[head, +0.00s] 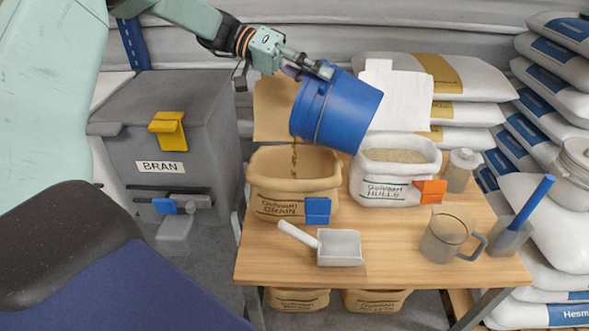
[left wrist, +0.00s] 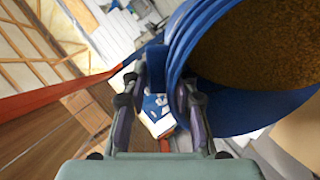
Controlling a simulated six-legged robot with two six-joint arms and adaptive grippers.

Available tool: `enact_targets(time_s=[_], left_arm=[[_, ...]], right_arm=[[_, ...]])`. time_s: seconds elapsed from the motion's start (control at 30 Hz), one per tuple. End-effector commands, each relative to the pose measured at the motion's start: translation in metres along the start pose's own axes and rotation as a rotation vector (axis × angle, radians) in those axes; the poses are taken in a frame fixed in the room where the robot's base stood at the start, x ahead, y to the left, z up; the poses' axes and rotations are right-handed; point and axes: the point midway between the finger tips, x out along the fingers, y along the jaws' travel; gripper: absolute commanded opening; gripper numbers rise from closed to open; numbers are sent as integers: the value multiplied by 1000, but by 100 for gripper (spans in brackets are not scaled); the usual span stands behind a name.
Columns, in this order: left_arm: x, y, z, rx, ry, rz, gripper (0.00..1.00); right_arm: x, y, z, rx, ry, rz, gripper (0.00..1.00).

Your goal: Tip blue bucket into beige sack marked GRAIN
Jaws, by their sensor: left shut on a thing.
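The blue bucket (head: 338,108) is tilted above the table, its mouth toward the lower left. My left gripper (head: 318,70) is shut on the bucket at its upper side. A thin stream of brown grains falls from its lip into the open beige sack marked GRAIN (head: 270,207), which stands upright at the table's back left with a blue clip on it. In the left wrist view the bucket (left wrist: 178,60) holds a lot of brown grain, and the gripper (left wrist: 172,95) has its fingers at the bucket's wall. My right gripper is not in view.
A white sack marked HULLS (head: 385,190) with an orange clip stands right of the beige sack. A white scoop (head: 340,248), a clear jug (head: 445,238) and a blue-handled tool (head: 515,232) are on the wooden table (head: 400,268). A grey BRAN bin (head: 150,135) is at the left.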

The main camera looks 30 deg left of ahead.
Motion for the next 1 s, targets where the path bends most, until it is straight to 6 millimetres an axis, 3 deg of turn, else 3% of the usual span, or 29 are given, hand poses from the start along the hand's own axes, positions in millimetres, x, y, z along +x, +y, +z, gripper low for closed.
enact_targets(time_s=[0.5,1.0], left_arm=[[-23,-26,12,-4,98,162,0],[-52,-37,18,-16,190,325,0]], right_arm=[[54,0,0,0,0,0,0],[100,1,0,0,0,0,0]])
